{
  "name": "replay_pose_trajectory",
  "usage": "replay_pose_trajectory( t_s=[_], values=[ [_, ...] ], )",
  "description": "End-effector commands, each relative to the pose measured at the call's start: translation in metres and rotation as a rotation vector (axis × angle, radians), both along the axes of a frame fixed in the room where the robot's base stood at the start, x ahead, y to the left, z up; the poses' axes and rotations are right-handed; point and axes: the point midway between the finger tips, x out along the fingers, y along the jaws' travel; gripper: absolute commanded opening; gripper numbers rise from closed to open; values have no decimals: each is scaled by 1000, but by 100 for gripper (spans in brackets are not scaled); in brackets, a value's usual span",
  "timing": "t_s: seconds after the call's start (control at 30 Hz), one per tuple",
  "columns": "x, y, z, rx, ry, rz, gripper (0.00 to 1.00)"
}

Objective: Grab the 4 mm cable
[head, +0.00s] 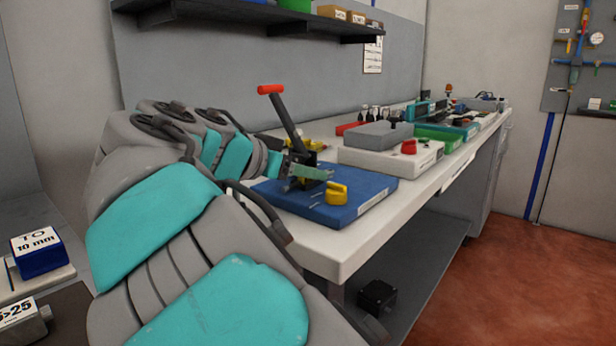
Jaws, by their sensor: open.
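I cannot make out a 4 mm cable in the head view; no cable is clearly readable as that one. My arm reaches from the front left over the near end of the white workbench (345,243). My gripper (310,173) seems to be at the arm's far end, small and mixed with a dark lever tool (289,122) with a red handle. It is open; its fingertips are hard to separate from the tool. I see nothing held between them. The tool stands on a blue base (350,203) with a yellow knob (336,193).
Further along the bench are a white box with a grey top (375,137), a red knob (409,147) and green and teal trays (437,133). A dark shelf (250,16) hangs above. A blue box labelled 10 mm (38,262) is at left. Red floor (530,290) is clear at right.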

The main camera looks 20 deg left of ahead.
Motion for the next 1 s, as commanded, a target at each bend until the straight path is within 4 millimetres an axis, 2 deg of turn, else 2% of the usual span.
replay_pose_trajectory(
  t_s=[0.2,0.7,1.0],
  values=[
    [1,0,0,0,-2,2,56],
    [0,1,0,0,-2,3,0],
    [0,1,0,0,-2,3,0]
  ],
)
